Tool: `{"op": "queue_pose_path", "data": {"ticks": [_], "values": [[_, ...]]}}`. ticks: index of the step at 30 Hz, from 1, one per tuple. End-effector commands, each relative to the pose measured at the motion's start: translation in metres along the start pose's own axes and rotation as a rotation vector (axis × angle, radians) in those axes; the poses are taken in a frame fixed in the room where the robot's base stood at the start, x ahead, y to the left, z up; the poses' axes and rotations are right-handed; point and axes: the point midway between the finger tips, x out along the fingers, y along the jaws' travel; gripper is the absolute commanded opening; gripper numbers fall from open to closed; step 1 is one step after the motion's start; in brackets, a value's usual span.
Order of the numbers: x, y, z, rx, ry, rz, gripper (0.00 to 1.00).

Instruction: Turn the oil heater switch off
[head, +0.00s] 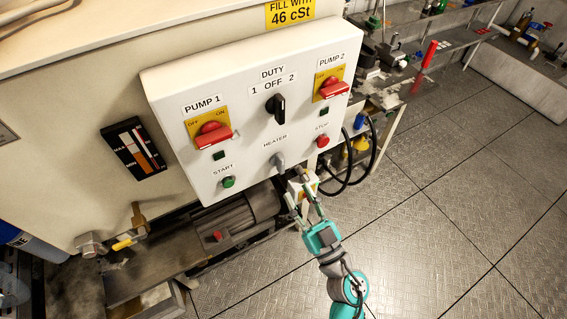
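The heater switch (278,160) is a small grey knob under the word HEATER, low in the middle of the white control panel (245,155). My gripper (301,190) is below and to the right of the knob, near the panel's lower edge. Its two slim fingers look spread apart, with no grasped thing visible between them. It appears apart from the knob. The knob's exact pointing direction is too small to read.
Near the heater knob are a green START button (228,182), a red STOP button (322,141) and a black DUTY selector (276,108). The red PUMP 1 (213,134) and PUMP 2 (333,89) handles stick out. Black hoses (373,150) hang at right. Open floor lies right.

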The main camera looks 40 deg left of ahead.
Motion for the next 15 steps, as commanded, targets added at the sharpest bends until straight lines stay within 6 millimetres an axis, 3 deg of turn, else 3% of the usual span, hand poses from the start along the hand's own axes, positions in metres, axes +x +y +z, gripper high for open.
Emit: {"op": "queue_pose_path", "data": {"ticks": [9, 15], "values": [[0.057, 0.0, -0.001, -0.002, 0.002, -0.001, 0.4], [0.079, 0.0, 0.0, 0.0, 0.001, 0.001, 0.4]]}}
